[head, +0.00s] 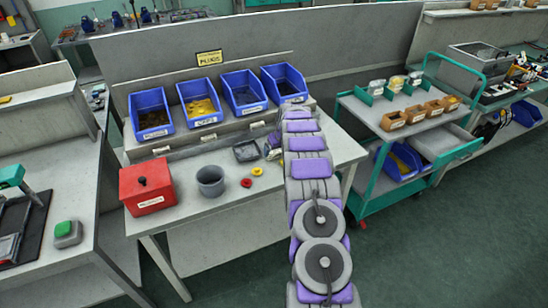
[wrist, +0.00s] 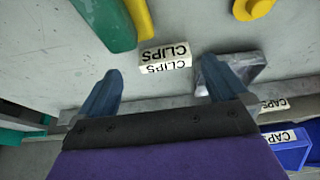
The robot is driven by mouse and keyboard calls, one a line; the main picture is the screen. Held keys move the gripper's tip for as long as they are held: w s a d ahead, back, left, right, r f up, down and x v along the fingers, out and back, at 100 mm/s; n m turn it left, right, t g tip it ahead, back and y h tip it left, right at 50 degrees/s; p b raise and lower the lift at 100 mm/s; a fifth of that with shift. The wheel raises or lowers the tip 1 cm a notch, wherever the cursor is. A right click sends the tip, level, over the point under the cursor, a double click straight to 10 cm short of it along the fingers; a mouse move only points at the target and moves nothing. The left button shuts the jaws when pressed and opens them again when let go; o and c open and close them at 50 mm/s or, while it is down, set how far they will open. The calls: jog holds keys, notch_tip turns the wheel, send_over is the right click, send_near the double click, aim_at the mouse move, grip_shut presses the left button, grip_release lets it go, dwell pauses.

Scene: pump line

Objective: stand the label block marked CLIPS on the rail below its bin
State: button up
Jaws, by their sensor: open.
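The CLIPS label block (wrist: 165,57) is a small white block with black lettering on two visible faces. In the wrist view it lies on the grey bench top, in line with the gap between my fingertips. My gripper (wrist: 161,68) is open and empty, one finger to each side of the block; I cannot tell the height between them. In the head view my arm hides most of the gripper and the block. Several blue bins, such as this one (head: 151,113), stand on the shelf above the rail (head: 182,150). The rightmost bin (head: 284,84) is partly behind my arm.
A grey tray (wrist: 240,72) sits close beside the block. A CAPS block (wrist: 275,103) is on the rail. A red box (head: 146,187), grey cup (head: 211,181) and red (head: 246,183) and yellow (head: 257,171) rings stand on the bench. A green cart (head: 375,185) is right.

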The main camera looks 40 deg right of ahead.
aim_at(275, 154)
jog(key=b+x, duration=0.1)
jog(key=x, duration=0.3)
jog(key=shift+w+a+f, duration=0.2)
jog(key=shift+r, duration=0.1)
jog(key=c, duration=1.1)
